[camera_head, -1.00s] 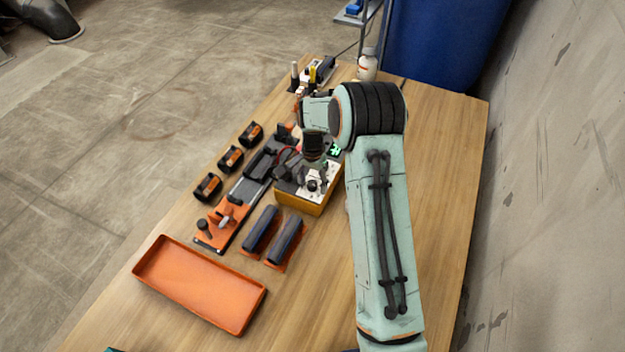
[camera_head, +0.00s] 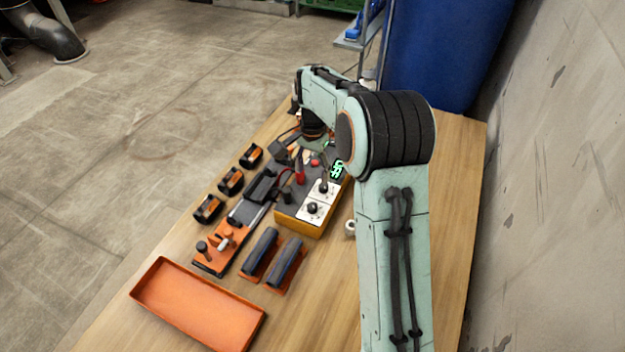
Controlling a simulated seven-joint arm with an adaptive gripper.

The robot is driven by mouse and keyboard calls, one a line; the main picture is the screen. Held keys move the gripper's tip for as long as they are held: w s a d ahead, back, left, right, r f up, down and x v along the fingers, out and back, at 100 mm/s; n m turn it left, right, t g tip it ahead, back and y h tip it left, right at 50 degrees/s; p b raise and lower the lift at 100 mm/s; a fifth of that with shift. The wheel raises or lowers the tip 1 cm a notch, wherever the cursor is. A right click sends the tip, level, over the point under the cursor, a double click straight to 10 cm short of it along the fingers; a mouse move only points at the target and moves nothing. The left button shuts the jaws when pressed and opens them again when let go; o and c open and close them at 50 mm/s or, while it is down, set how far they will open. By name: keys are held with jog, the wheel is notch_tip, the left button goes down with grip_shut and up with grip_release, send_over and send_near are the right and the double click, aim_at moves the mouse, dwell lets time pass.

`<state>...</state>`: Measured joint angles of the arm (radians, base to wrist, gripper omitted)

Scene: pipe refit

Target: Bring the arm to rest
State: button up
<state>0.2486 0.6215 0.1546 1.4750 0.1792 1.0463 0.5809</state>
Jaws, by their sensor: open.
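My arm reaches over the right part of the wooden table, its elbow bent and its forearm pointing to the far left. My gripper (camera_head: 311,151) hangs below the dark wrist ring, above the far part of the yellow control box (camera_head: 299,228). It is small and partly hidden in the head view, open, and I see nothing held in it. The box has a white panel with black knobs, a red part and a green lit display (camera_head: 338,169).
An orange-and-black clamp fixture (camera_head: 221,247) lies left of the box, with several black-and-orange pieces (camera_head: 231,181) beside it. Two dark cylinders (camera_head: 285,262) lie on orange holders. An empty orange tray (camera_head: 196,305) is in front. A blue barrel (camera_head: 440,50) stands behind the table; a wall is right.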

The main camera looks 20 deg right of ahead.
jog(key=shift+r, duration=0.1)
dwell(0.4)
jog(key=s+a+r+n+t, duration=0.1)
jog(key=s+a+r+t, duration=0.2)
jog(key=r, duration=0.4)
jog(key=s+a+r+n, duration=0.1)
jog(key=s+a+r, duration=0.1)
jog(key=s+r, duration=0.45)
jog(key=s+a+f+n+g, duration=0.1)
jog(key=s+a+f+n, duration=0.1)
jog(key=s, duration=0.8)
jog(key=s+a+f+n+g, duration=0.2)
jog(key=s+f+n, duration=0.3)
jog(key=s, duration=0.6)
jog(key=shift+s+n+y, duration=0.15)
jog(key=shift+n+y, duration=0.25)
jog(key=shift+n, duration=0.6)
